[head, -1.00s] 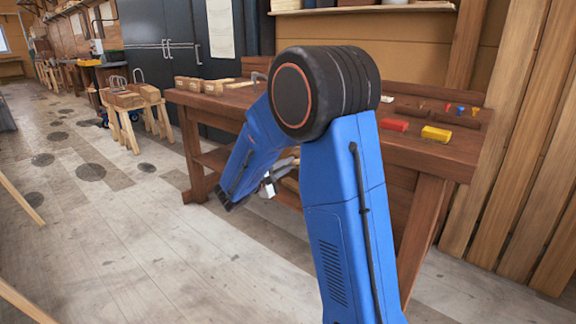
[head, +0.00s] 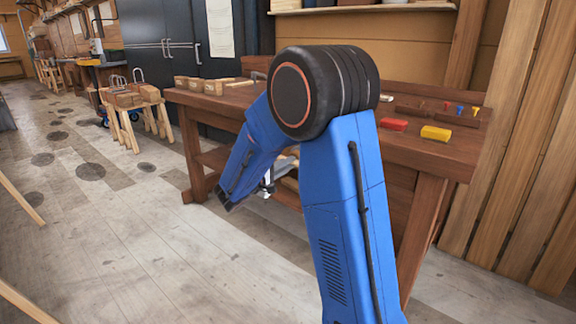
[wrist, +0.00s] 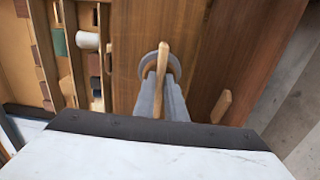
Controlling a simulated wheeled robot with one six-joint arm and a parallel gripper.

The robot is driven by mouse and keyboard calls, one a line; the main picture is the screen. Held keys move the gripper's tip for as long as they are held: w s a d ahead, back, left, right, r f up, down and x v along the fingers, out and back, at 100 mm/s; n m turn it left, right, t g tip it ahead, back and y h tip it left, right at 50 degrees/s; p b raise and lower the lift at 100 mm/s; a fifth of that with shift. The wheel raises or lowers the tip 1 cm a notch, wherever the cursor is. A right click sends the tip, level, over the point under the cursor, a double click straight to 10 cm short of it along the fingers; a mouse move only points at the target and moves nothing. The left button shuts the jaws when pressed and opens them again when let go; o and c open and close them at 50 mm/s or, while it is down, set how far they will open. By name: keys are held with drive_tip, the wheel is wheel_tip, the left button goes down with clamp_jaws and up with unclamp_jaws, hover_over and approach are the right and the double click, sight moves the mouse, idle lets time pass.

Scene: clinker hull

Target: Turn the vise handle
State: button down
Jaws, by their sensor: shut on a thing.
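The vise handle (wrist: 163,60) is a light wooden bar in the wrist view, standing nearly upright with a slight tilt in front of a round grey hub. My gripper (wrist: 161,95) reaches up from the bottom of that view, with its two grey fingers shut on the handle, one on each side. In the head view, my gripper (head: 267,183) shows only in part, low at the front of the wooden workbench (head: 440,160). My blue arm hides most of the vise there.
A short wooden peg (wrist: 222,105) stands right of the handle in the wrist view. Sawhorses (head: 133,101) stand at the left. The floor before the bench is clear.

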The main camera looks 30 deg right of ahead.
drive_tip(key=shift+f, duration=0.1)
drive_tip(key=c, duration=1.8)
unclamp_jaws()
drive_tip(key=shift+a, duration=0.1)
drive_tip(key=v, duration=1.7)
drive_tip(key=shift+s+a, duration=0.1)
drive_tip(key=shift+a, duration=0.1)
